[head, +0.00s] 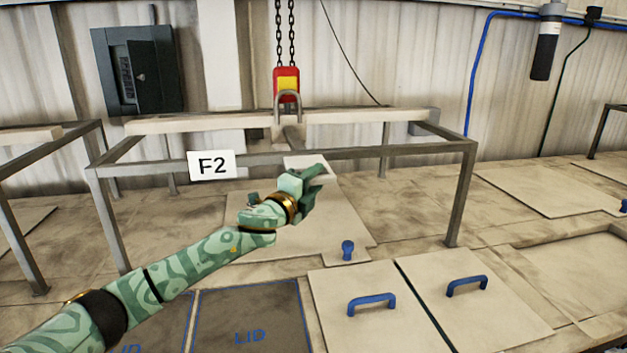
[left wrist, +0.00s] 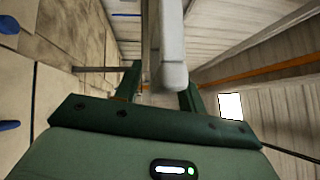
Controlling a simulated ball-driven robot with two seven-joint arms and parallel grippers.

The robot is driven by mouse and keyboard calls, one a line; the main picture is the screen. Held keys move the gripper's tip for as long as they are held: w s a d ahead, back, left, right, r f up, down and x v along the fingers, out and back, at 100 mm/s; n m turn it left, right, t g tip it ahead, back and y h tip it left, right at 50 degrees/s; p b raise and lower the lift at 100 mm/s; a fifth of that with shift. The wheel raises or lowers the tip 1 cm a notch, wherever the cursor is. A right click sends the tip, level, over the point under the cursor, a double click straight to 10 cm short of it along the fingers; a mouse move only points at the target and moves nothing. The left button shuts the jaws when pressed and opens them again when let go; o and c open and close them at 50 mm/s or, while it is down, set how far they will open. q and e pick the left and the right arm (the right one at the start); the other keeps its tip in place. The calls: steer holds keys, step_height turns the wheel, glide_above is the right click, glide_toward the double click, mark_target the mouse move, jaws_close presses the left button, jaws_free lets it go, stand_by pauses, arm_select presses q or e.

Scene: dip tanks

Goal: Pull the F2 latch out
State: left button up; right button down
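The F2 sign (head: 211,165) hangs on the front rail of a metal frame. Right of it, a grey bar (head: 293,139) with a pale end plate (head: 303,162) sticks out from the frame below the hoist hook; it looks like the F2 latch. My left gripper (head: 318,174) is at that pale end. In the left wrist view, its two fingers (left wrist: 160,84) stand apart, with a pale bar (left wrist: 172,75) over the space between them, nearer the right finger. A gap shows on the left; contact is unclear. My right gripper is not in view.
A red and yellow hoist block (head: 287,84) hangs on chains above the frame (head: 463,190). Below are a lid with a blue knob (head: 348,250) and lids with blue handles (head: 371,304). A dark electrical box (head: 140,72) is on the back wall.

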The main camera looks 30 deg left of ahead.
arm_select(q)
steer(key=shift+s+a, duration=0.1)
steer(key=shift+s, duration=0.05)
steer(key=b+v, duration=0.4)
steer(key=v, duration=1.2)
